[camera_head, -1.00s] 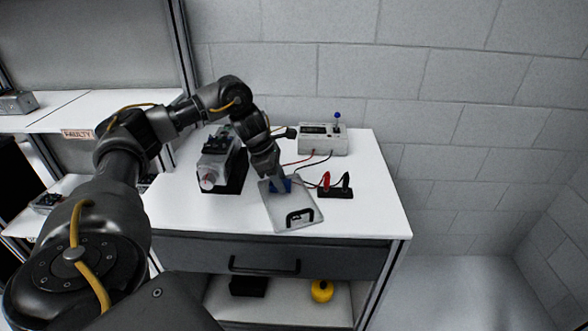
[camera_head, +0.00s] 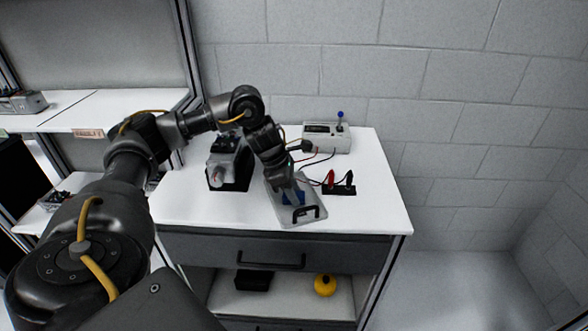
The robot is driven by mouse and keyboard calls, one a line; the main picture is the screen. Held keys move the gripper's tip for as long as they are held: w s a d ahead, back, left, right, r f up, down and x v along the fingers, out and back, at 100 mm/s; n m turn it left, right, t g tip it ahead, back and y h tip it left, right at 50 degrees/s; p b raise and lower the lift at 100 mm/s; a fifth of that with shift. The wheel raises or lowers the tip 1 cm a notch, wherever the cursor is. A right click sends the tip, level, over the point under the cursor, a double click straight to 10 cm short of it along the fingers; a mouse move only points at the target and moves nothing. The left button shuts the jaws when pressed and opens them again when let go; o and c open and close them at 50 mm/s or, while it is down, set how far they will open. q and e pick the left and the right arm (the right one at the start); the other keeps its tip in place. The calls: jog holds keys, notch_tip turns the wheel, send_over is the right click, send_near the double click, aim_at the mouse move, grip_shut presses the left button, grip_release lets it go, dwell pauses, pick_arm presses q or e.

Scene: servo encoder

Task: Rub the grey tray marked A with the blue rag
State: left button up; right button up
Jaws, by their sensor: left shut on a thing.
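The grey tray (camera_head: 311,203) lies flat on the white worktop, with a black handle near its front edge. I cannot make out a mark A on it. The blue rag (camera_head: 293,198) is on the tray, around its middle, partly hidden by my gripper. My left gripper (camera_head: 291,192) reaches down from above and is shut on the blue rag. The rag appears to touch the tray surface. My right gripper is not in view.
A servo motor (camera_head: 222,165) in a black stand is left of the tray. A grey meter box (camera_head: 327,137) with a blue-topped lever stands behind. A black terminal block (camera_head: 339,188) with red and black plugs is close on the right, its cables running to the box.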

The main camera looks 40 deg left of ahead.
pick_arm(q)
jog(key=shift+s+d+r+p, duration=0.15)
jog(key=shift+s+r+p, duration=0.05)
jog(key=shift+r+p, duration=0.15)
jog(key=shift+s+r, duration=0.1)
jog(key=shift+r, duration=0.7)
jog(key=shift+r+p, duration=0.25)
jog(key=shift+p, duration=0.35)
jog(key=shift+w+d+r+p, duration=0.1)
jog(key=shift+w+r+p, duration=0.15)
jog(key=shift+r+p, duration=0.4)
notch_tip(320, 180, up, 2)
jog(key=shift+r+p, duration=0.25)
jog(key=shift+p, duration=0.5)
jog(key=shift+r+p, duration=0.5)
jog(key=shift+r, duration=0.15)
